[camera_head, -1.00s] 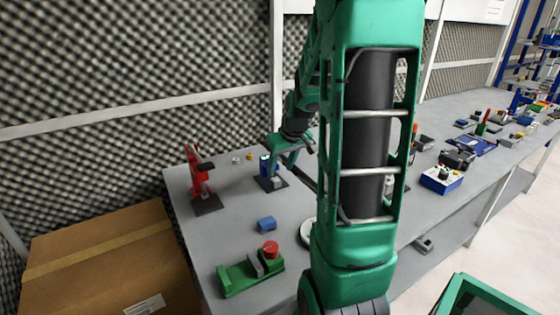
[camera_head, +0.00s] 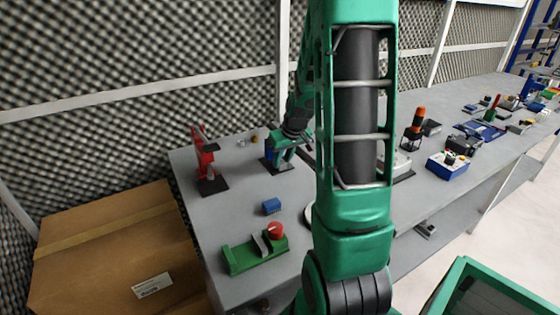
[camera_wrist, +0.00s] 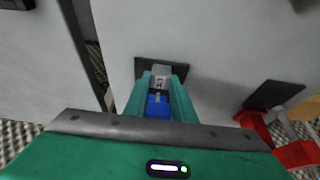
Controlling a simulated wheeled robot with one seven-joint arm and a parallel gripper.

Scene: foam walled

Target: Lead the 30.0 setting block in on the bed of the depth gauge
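The depth gauge, a small blue stand on a dark base plate (camera_head: 279,168), stands on the grey bench. In the wrist view, its dark plate (camera_wrist: 144,66) and blue body (camera_wrist: 157,104) lie below and between my fingers. My gripper (camera_wrist: 162,78) points down over the gauge, with one teal finger on each side. A small grey block (camera_wrist: 160,73), apparently the setting block, sits between the fingertips and appears gripped. It is over the plate; whether it touches the bed cannot be told. In the head view, my gripper (camera_head: 288,150) partly covers the gauge, and the block cannot be made out.
A red press (camera_head: 205,160) stands left of the gauge, and it shows lower right in the wrist view (camera_wrist: 255,124). A foam wall stands behind.

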